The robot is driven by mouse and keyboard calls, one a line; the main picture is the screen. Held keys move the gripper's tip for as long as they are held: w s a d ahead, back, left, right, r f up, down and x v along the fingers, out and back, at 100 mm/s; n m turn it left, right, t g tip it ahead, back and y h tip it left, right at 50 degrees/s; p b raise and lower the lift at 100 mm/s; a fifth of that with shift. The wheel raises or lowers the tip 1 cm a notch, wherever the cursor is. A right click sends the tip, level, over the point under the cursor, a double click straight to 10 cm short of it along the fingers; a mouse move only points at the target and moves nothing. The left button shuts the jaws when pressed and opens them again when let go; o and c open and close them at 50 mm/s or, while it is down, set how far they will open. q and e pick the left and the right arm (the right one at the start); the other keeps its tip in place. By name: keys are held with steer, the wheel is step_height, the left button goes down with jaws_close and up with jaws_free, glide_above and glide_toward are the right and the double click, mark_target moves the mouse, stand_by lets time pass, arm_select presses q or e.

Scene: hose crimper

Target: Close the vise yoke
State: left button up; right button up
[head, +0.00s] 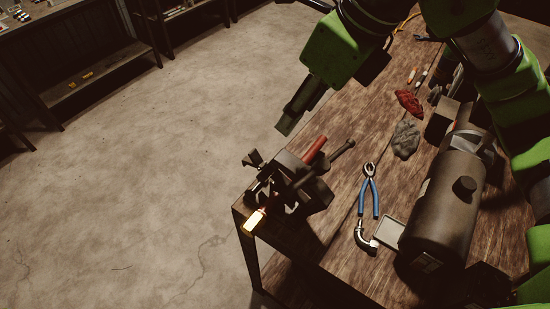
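The dark metal vise (316,196) is at the corner of the wooden workbench in the head view. A dark bar with a knob end (342,148) sticks out from it to the upper right, and a red cylindrical piece (314,150) shows beside the bar. I cannot clearly tell the yoke from the other dark parts or see its position. My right gripper (290,121) hangs above and beyond the vise, apart from it, pointing down-left. Its fingers are seen edge-on and dark; nothing shows in them. My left gripper is not in view.
A bright yellow piece (254,221) is by the vise at the bench edge. Blue-handled pliers (369,190), a metal elbow fitting (364,238), a grey rag (406,139) and a red cloth (409,102) lie on the workbench (345,190). A large dark cylindrical machine (444,205) stands right.

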arm_select(q)
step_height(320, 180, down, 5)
steer(key=b, duration=0.4)
arm_select(e)
glide_toward(274, 162)
steer(key=shift+w+d, duration=0.6)
steer(key=shift+w, duration=0.2)
steer(key=shift+w+a+f, duration=0.1)
steer(key=shift+a+f, duration=0.05)
steer(key=shift+f, duration=0.15)
steer(key=p+x, duration=0.3)
steer(key=x, duration=0.8)
steer(key=shift+a+f+p, duration=0.2)
steer(key=shift+f+p, duration=0.15)
steer(key=shift+p, duration=0.05)
steer(key=shift+w+a+f, duration=0.1)
steer(key=shift+w+f, duration=0.1)
steer(key=shift+f, duration=0.3)
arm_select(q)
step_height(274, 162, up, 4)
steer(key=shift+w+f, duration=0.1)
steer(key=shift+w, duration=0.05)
arm_select(e)
jaws_close()
